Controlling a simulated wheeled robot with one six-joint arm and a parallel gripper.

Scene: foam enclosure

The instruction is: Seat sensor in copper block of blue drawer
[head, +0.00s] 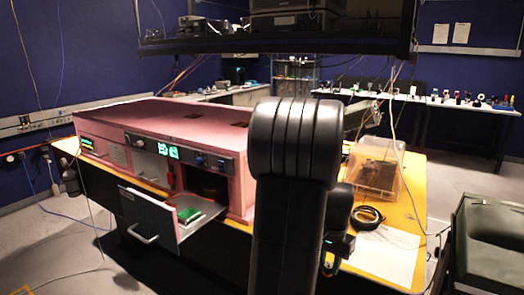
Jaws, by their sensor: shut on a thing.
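A drawer with a grey-blue front (150,228) and a pale handle stands pulled out of a pink foam enclosure (190,118). A small green item (188,214) lies inside it. I cannot make out a copper block; the dark opening behind the drawer shows only a dim reddish-brown shape (206,184). No sensor can be made out. My large black arm link stands in front, right of the drawer, with a dark wrist part behind its right side. My gripper's fingers are hidden behind the arm, so what is between them does not show.
A yellow-topped table (408,196) carries the enclosure, a clear bin (372,168), a black cable coil (367,216) and papers (385,252). A dark green case (490,240) stands at right. A black shelf (280,38) hangs above. Floor left of the drawer is open, with loose cables.

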